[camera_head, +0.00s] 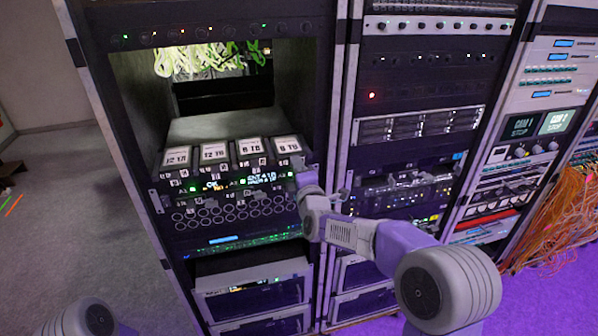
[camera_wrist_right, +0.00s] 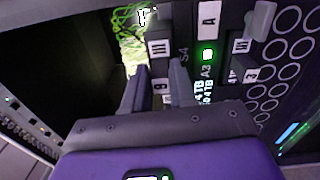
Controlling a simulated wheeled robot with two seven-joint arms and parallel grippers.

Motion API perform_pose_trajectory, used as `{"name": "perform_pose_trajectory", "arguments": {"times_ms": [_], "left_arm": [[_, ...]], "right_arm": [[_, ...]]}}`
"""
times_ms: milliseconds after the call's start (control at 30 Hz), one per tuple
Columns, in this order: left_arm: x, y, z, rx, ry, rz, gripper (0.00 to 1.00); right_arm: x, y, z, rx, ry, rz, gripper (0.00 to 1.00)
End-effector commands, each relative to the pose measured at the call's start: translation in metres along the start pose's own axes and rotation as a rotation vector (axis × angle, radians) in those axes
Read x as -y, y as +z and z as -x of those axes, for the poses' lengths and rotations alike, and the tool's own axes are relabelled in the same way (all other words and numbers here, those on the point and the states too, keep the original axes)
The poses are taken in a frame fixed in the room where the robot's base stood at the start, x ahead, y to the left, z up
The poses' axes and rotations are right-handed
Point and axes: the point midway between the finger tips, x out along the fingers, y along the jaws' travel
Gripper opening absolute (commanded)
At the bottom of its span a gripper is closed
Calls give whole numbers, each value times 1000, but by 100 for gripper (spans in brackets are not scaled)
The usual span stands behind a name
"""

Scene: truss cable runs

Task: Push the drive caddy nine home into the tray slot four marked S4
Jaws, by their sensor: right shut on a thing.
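Caddy nine shows in the right wrist view as a dark front with a white label 9 (camera_wrist_right: 161,86), between the fingers of my right gripper (camera_wrist_right: 158,92). The gripper is shut on it. The marking S4 (camera_wrist_right: 183,56) is just right of the fingers there. In the head view my right gripper (camera_head: 303,172) is at the right end of the tray front, below the rightmost drive (camera_head: 287,145), labelled 8 TB. The gripper partly covers that front, and I cannot tell how deep the caddy sits. My left gripper is out of view.
Three more labelled drives, including one marked 12 TB (camera_head: 177,158), sit left of it in the pulled-out tray (camera_head: 155,200). Green cables (camera_head: 195,60) hang behind in the open bay. A rack post (camera_head: 342,110) stands close on the right.

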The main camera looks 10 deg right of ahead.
Motion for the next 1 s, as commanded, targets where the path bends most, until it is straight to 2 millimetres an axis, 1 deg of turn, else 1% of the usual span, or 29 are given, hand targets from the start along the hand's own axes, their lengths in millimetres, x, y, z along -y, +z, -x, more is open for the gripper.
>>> {"name": "perform_pose_trajectory", "arguments": {"times_ms": [100,233,667,1000], "left_arm": [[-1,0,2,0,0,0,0],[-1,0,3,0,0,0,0],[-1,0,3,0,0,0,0],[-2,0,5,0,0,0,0]], "right_arm": [[-2,0,-8,1,4,0,0],[-1,0,-13,1,4,0,0],[-1,0,-14,1,4,-1,0],[-1,0,-23,1,4,0,0]]}}
